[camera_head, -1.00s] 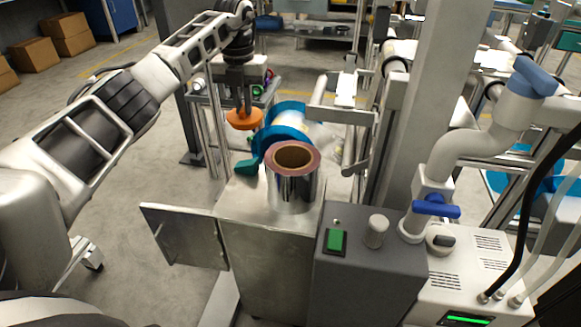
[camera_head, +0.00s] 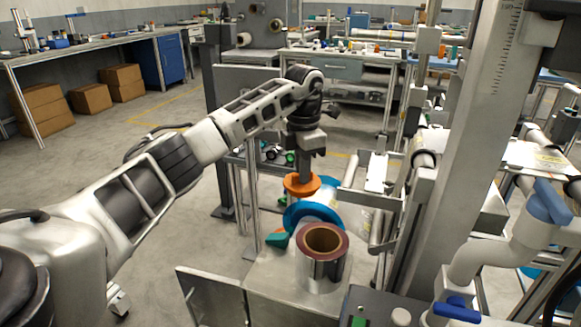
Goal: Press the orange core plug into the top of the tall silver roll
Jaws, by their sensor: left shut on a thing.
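The tall silver roll (camera_head: 321,271) stands upright on a metal cabinet top. Its upper end shows a reddish rim around a brown core with an open hole. My left gripper (camera_head: 304,178) points down and is shut on the orange core plug (camera_head: 301,185). The plug hangs behind and slightly left of the roll in the picture, apart from it and in front of a blue-flanged roll. The plug's underside is hidden. My right gripper is not in view.
A blue-flanged roll (camera_head: 313,213) lies just behind the silver roll, with a green piece (camera_head: 278,240) at its left. The metal cabinet (camera_head: 262,282) has an open door (camera_head: 212,299). A grey post (camera_head: 452,140) and a white pipe with blue handles (camera_head: 490,250) stand at right.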

